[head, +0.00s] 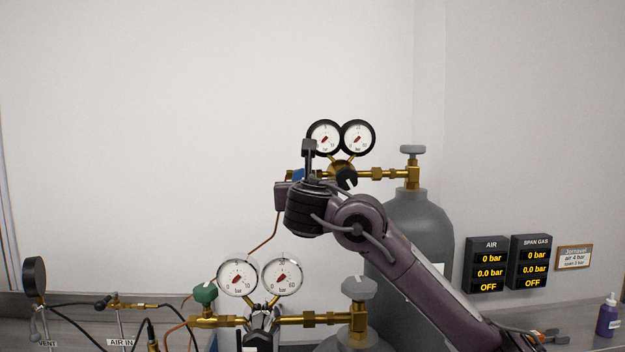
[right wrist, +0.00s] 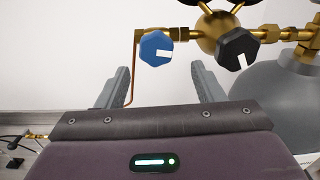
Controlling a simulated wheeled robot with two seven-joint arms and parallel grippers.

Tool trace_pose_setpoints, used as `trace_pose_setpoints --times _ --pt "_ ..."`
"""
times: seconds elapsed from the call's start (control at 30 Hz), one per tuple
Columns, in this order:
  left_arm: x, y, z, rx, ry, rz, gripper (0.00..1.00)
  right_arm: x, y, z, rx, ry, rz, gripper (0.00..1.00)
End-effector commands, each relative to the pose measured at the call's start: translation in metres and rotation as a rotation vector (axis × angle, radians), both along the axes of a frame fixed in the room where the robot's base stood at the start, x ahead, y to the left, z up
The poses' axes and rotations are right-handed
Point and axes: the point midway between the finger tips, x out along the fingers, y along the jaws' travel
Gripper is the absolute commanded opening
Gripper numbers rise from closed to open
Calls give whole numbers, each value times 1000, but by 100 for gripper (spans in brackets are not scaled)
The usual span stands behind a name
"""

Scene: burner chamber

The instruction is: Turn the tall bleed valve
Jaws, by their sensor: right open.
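A blue knob (right wrist: 156,48) with a white mark sits on the left end of the brass regulator on the tall grey cylinder (head: 418,232). My right gripper (right wrist: 160,68) is open and empty, with one finger on each side below the blue knob. The knob appears between and beyond the fingertips; I see no contact. A black knob (right wrist: 238,48) with a white mark sits just right of the right finger. My left gripper is not in view.
Twin gauges (head: 341,137) top the tall cylinder's regulator. A thin copper pipe (right wrist: 131,75) runs down beside the left finger. A shorter cylinder's regulator with a green knob (head: 205,293) and two gauges (head: 260,278) stands in front. Display panels (head: 488,266) hang at right.

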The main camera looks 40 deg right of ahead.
Motion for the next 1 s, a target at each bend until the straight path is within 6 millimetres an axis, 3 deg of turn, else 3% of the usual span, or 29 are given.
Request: trace_pose_setpoints --times 0.17,0.6,0.97,1.0 --pt "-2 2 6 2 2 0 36 9 -6 3 -2 1 0 62" --pt "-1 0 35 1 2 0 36 61 -38 3 1 -1 -1 62" --pt "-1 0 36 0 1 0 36 66 -41 0 -2 -3 0 62" --pt "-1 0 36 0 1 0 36 66 -41 0 -1 -2 0 56"
